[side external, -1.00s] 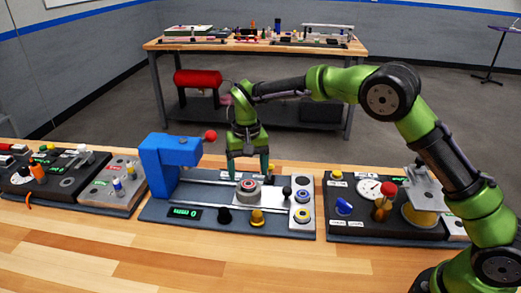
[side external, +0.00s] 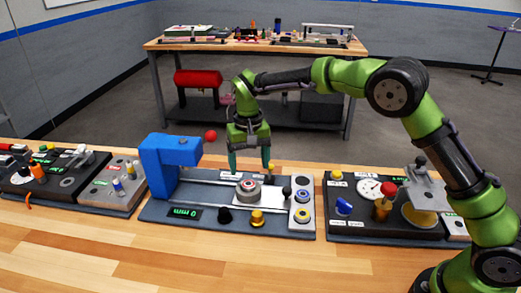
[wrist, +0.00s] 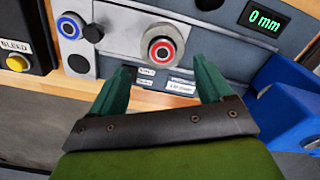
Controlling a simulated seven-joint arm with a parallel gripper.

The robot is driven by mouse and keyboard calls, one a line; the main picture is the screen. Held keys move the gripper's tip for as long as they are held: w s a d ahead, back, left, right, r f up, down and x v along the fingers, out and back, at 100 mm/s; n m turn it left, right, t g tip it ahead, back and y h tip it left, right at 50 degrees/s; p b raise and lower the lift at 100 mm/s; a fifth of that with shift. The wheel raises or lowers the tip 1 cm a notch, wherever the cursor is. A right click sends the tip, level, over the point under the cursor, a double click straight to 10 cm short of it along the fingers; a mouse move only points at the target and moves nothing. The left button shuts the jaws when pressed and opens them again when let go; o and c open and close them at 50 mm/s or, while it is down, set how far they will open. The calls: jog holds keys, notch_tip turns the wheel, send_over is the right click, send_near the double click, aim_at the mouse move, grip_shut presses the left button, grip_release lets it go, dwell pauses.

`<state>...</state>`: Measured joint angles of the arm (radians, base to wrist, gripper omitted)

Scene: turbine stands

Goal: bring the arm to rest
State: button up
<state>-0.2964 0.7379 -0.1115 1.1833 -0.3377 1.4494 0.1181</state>
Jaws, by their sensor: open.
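My gripper (side external: 250,164) is open and empty in the side external view. It hangs fingers down, just above and behind the round grey piece with a red ring (side external: 247,188) on the middle station. In the wrist view, my two green fingers (wrist: 158,92) are spread apart. The ringed piece (wrist: 162,49) lies beyond their tips, with a gap between. It sits on a light plate of the middle station (side external: 165,211). My arm reaches in from the right, bent over the right-hand station.
A tall blue block (side external: 168,162) with a red ball (side external: 211,136) stands left of my gripper. A black knob (side external: 287,191) is close on the right. A station with a gauge (side external: 369,188) lies under my arm. The wooden table front (side external: 150,255) is clear.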

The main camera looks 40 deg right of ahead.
jog(key=s+d+r+t, duration=0.2)
jog(key=s+d+r, duration=0.1)
jog(key=s, duration=0.6)
jog(key=s+d+r+t+y, duration=0.1)
jog(key=s+d+r+t, duration=0.1)
jog(key=s+r, duration=0.3)
jog(key=s+d+r+t+y, duration=0.1)
jog(key=s+d+r+t, duration=0.2)
jog(key=s, duration=1.1)
jog(key=shift+d+r, duration=0.45)
jog(key=shift+r, duration=0.4)
